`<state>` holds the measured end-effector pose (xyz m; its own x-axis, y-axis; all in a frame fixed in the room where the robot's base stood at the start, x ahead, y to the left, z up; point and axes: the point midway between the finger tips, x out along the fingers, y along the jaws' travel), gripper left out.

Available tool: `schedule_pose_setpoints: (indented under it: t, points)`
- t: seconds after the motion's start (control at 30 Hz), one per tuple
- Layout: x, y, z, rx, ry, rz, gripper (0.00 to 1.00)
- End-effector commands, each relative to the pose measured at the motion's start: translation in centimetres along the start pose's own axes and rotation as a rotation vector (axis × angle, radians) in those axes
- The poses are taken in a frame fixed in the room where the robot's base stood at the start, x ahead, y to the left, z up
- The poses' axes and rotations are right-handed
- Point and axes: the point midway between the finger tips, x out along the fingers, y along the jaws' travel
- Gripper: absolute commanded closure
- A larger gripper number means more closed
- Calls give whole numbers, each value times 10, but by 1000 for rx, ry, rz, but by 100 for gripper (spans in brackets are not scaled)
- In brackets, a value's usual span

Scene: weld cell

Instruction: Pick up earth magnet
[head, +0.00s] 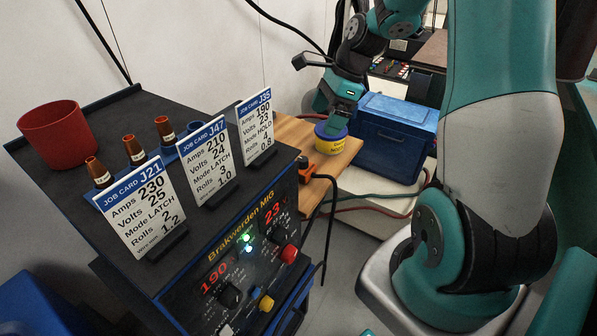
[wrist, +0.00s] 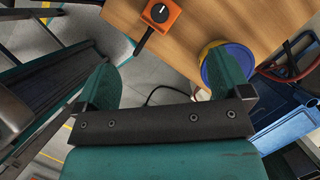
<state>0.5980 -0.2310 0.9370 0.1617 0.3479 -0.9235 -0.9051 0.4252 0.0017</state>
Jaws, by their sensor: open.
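An orange block with a round black knob (wrist: 160,14), which looks like the earth magnet, lies on the wooden bench top near its edge. In the head view the orange block (head: 305,169) sits at the bench's near edge, with a dark cable hanging close by. My gripper (head: 338,122) is above the bench, close to a yellow and blue tin (head: 330,139), up and right of the orange block. In the wrist view my gripper (wrist: 165,82) has its fingers wide apart with nothing between them. The right finger overlaps the tin (wrist: 213,68). The block lies beyond the fingertips, apart from them.
A blue cooler box (head: 393,135) stands right of the tin. A welding machine (head: 245,250) with job cards (head: 141,207), a red pot (head: 52,133) and several copper-coloured nozzles (head: 134,149) stands at left. The wooden bench top (head: 290,130) has bare space around the orange block.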

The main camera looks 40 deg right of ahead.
Motion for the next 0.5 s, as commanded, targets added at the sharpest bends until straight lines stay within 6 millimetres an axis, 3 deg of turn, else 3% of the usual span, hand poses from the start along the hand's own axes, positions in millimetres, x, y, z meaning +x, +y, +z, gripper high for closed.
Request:
schedule_pose_setpoints:
  t: [0.1,0.3,0.5]
  points:
    - [30,1,-3,3,0,4,4]
    - [69,0,-3,2,1,1,4]
    - [86,0,-2,-1,1,-1,4]
